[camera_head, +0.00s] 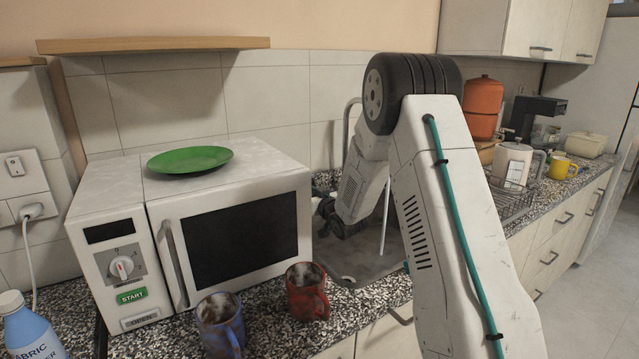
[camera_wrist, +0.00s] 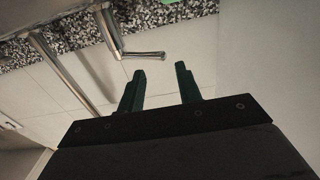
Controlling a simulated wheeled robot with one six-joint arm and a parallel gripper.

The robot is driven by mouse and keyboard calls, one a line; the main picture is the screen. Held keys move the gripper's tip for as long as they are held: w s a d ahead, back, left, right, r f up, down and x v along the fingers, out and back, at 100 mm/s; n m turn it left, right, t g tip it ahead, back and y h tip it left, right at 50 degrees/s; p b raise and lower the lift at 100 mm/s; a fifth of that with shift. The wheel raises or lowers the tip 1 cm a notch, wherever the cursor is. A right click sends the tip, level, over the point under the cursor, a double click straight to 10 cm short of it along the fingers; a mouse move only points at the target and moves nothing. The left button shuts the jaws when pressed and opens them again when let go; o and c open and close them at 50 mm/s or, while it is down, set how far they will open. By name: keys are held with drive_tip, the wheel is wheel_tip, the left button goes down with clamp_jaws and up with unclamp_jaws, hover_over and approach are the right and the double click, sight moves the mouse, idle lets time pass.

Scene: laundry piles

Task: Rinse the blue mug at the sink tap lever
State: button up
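The blue mug (camera_head: 220,325) stands upright on the speckled counter in front of the microwave, its inside brownish. The sink (camera_head: 365,262) is right of the microwave, partly hidden by my arm. A curved metal tap (camera_head: 348,125) rises behind it. My gripper (camera_head: 330,215) hangs over the sink area, apart from the mug; its fingertips are hard to make out there. In the wrist view, my gripper (camera_wrist: 160,68) has its two dark green fingers apart with nothing between them. A metal tap lever (camera_wrist: 145,55) lies just beyond the fingertips, seemingly not touching them.
A red mug (camera_head: 306,290) stands right of the blue one, close to it. The white microwave (camera_head: 175,230) carries a green plate (camera_head: 190,159). A blue bottle (camera_head: 30,328) stands at the front left. A kettle (camera_head: 515,162) and yellow mug (camera_head: 562,167) are farther right.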

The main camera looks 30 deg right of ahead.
drive_tip(key=s, duration=0.6)
drive_tip(key=shift+s+d, duration=0.1)
